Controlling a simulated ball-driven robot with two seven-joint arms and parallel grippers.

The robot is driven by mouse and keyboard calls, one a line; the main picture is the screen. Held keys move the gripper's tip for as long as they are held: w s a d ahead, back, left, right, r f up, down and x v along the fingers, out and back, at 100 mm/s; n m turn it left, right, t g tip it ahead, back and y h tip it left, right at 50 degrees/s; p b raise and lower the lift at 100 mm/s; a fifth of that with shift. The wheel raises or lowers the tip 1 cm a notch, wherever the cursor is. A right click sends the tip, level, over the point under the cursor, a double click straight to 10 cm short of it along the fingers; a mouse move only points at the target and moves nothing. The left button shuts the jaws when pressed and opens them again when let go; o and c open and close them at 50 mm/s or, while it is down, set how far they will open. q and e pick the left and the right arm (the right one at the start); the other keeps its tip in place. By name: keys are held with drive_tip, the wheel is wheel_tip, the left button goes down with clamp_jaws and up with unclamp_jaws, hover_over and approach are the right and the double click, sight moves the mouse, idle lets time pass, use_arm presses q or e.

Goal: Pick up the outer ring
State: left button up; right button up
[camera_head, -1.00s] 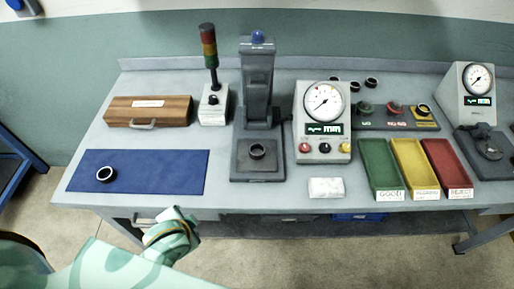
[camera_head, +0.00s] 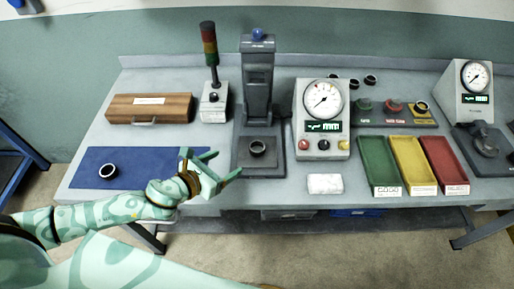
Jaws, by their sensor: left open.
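A dark outer ring (camera_head: 108,171) with a light inside lies on the blue mat (camera_head: 132,158) at the left of the bench. Another dark ring (camera_head: 257,149) sits on the base of the press-like grey station in the middle. My left gripper (camera_head: 226,166) is open and empty, at the front of the bench between the mat's right edge and the grey station. It is to the right of the ring on the mat and apart from it. My right gripper is not in view.
A wooden box (camera_head: 149,108) and a signal tower (camera_head: 210,70) stand behind the mat. The dial gauge unit (camera_head: 321,120), a white block (camera_head: 325,184) and green, yellow and red trays (camera_head: 411,165) are to the right. Several rings lie at the back right.

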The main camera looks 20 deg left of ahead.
use_arm(q)
drive_tip(key=b, duration=0.1)
approach(261, 143)
drive_tip(key=shift+w+d+f, duration=0.1)
drive_tip(key=shift+w+f, duration=0.25)
drive_tip(key=shift+w, duration=0.1)
drive_tip(key=b+x, duration=0.1)
drive_tip(key=x, duration=0.4)
drive_tip(key=shift+w+d+f, duration=0.1)
drive_tip(key=shift+w+d, duration=0.05)
drive_tip(key=shift+d, duration=0.1)
drive_tip(key=c, duration=1)
drive_tip(key=shift+c, duration=1.1)
